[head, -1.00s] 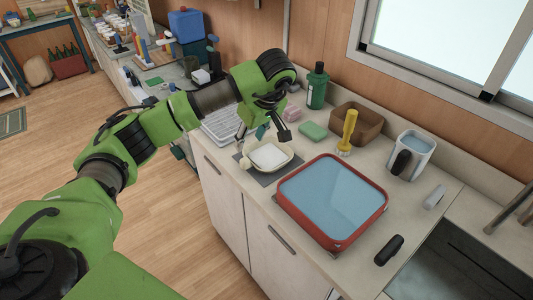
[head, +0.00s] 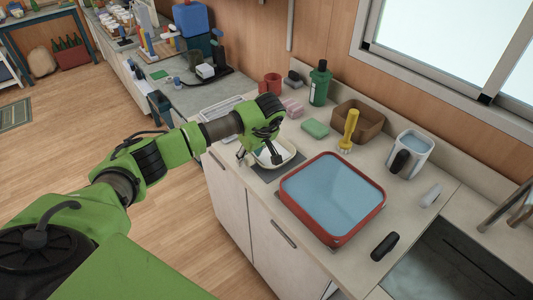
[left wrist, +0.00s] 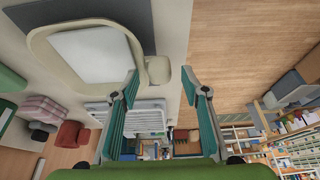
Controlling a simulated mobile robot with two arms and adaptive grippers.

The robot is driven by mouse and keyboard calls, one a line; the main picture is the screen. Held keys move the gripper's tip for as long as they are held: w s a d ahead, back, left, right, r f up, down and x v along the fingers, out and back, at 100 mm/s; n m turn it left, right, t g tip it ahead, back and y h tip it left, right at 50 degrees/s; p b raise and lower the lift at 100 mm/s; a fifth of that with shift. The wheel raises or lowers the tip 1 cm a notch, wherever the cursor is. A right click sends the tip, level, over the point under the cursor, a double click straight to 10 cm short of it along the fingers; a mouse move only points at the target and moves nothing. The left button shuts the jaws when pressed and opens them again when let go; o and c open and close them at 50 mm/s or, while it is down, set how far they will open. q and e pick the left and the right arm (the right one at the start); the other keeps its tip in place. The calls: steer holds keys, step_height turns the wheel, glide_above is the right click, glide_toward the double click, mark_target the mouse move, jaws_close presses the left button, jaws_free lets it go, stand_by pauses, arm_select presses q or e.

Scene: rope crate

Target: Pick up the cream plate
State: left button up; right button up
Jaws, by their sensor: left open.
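The cream plate (head: 291,158) lies on a dark grey mat (head: 262,174) on the counter, with a pale white middle. In the left wrist view the plate (left wrist: 92,87) fills the upper left, and a rounded cream tab (left wrist: 158,69) sticks out from its side. My left gripper (head: 259,156) is over the plate's left side, pointing down, and hides part of it. In the left wrist view my left gripper (left wrist: 160,77) is open, with the tab between its fingertips; I cannot tell whether they touch. My right gripper is out of view.
A red-rimmed tub of blue water (head: 333,198) stands close to the right of the plate. A green sponge (head: 315,129), yellow brush (head: 348,130), brown box (head: 359,120) and green bottle (head: 319,84) stand behind. A white rack (head: 219,108) is to the left.

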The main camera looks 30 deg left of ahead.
arm_select(q)
jaws_close()
steer(key=shift+r, duration=0.1)
steer(key=shift+r+b, duration=0.65)
steer(key=shift+b, duration=0.1)
steer(key=s+a+r+b, duration=0.3)
steer(key=s+r+b, duration=0.2)
steer(key=s+r, duration=0.6)
steer(key=s, duration=0.2)
steer(key=shift+s+r, duration=0.35)
